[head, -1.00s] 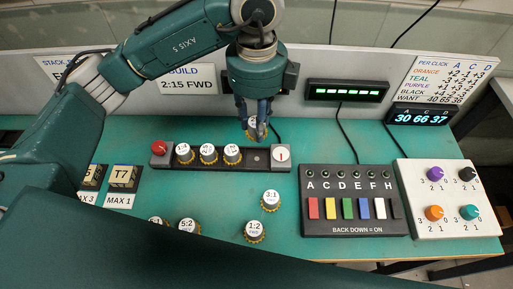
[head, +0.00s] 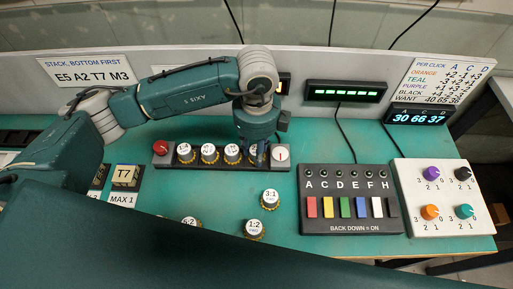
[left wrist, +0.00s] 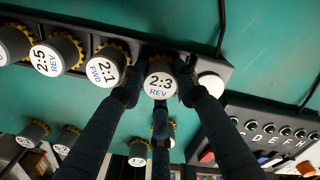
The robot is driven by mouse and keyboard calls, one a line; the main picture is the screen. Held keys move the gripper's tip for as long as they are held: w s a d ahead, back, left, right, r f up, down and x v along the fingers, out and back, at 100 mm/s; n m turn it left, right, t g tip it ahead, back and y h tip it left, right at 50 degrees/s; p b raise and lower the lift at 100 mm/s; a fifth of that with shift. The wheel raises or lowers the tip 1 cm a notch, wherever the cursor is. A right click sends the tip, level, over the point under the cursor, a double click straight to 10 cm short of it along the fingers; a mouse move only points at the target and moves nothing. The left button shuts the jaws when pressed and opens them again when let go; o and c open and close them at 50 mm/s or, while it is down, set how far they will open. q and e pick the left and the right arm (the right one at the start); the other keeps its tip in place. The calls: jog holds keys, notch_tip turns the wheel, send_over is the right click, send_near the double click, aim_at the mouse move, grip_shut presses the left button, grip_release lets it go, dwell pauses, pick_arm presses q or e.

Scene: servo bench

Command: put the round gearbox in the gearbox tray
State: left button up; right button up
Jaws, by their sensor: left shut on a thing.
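The gearbox tray (head: 207,168) is a long dark strip with a red knob at its left end and a white button at its right end. Several round gearboxes with white tops stand in a row in it. My left gripper (head: 259,156) points down at the tray's right part, just left of the white button. In the left wrist view its fingers are shut around a round gearbox (left wrist: 159,86) marked 2:3 REV, upright and in line with the row. Its base is hidden, so I cannot tell if it is fully seated. My right gripper is out of view.
Loose gearboxes marked 3:1 (head: 270,199) and 1:2 (head: 254,228) stand on the teal bench in front of the tray. A switch panel (head: 352,227) and a white knob board (head: 442,231) are to the right. A green-lit display (head: 346,92) is behind.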

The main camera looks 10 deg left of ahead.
pick_arm(q)
jog(key=shift+f, duration=0.1)
jog(key=o, duration=0.8)
jog(key=shift+o, duration=0.6)
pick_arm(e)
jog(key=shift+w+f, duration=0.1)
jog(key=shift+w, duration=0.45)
